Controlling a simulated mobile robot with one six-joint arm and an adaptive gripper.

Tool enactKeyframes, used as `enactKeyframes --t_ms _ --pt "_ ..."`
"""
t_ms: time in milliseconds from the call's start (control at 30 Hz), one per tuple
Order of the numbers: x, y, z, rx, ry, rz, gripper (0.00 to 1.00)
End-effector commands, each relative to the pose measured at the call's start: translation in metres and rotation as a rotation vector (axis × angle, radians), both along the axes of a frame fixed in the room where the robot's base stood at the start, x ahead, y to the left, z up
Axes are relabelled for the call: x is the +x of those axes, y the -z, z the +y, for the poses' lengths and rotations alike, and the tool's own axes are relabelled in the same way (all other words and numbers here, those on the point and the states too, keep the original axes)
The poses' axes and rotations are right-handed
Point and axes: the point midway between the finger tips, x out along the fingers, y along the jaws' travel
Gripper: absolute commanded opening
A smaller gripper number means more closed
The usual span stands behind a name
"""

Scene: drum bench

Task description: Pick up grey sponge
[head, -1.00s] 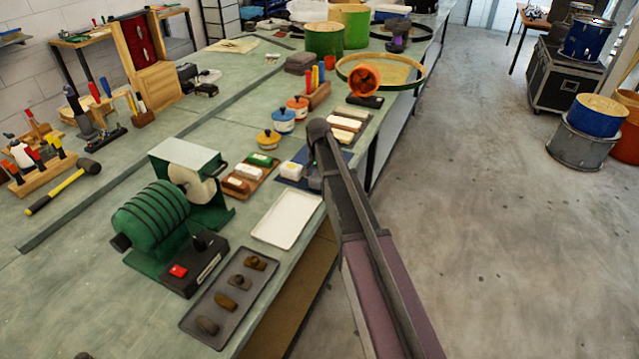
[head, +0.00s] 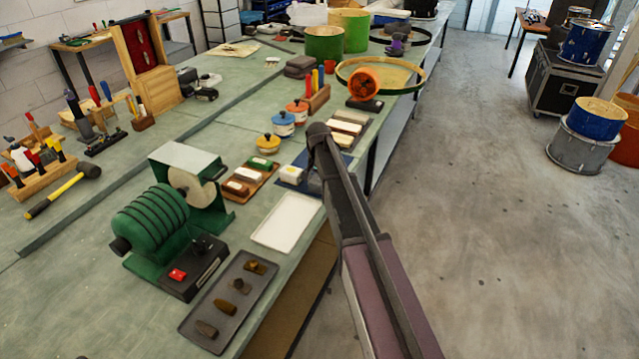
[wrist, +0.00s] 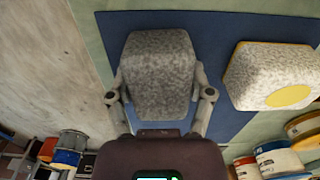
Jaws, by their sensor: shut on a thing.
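The grey sponge (wrist: 158,65) is a speckled grey block in the middle of the wrist view, over a blue mat (wrist: 118,38). My gripper (wrist: 160,95) is shut on it, with one finger against each of its sides. Whether the sponge touches the mat or is lifted off it, I cannot tell. In the head view my arm covers most of the gripper and the sponge at the bench's right edge. A paler sponge-like block (wrist: 265,75) with a yellow spot lies to the right on the same mat.
A white tray (head: 287,222) lies on the near side of the mat. A green machine (head: 160,225) stands to the left, with a dark tray of small pieces (head: 218,325) in front. Lidded pots (head: 283,123) stand beyond.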

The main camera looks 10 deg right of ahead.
Motion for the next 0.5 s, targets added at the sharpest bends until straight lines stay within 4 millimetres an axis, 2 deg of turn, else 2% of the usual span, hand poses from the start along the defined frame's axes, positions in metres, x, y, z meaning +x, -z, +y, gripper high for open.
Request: enactKeyframes --t_ms 267,500 --pt "-0.0004 -0.0007 -0.0003 -0.001 0.000 0.001 0.41" --pt "-0.0004 -0.0090 0.0000 -0.001 0.000 0.001 0.41"
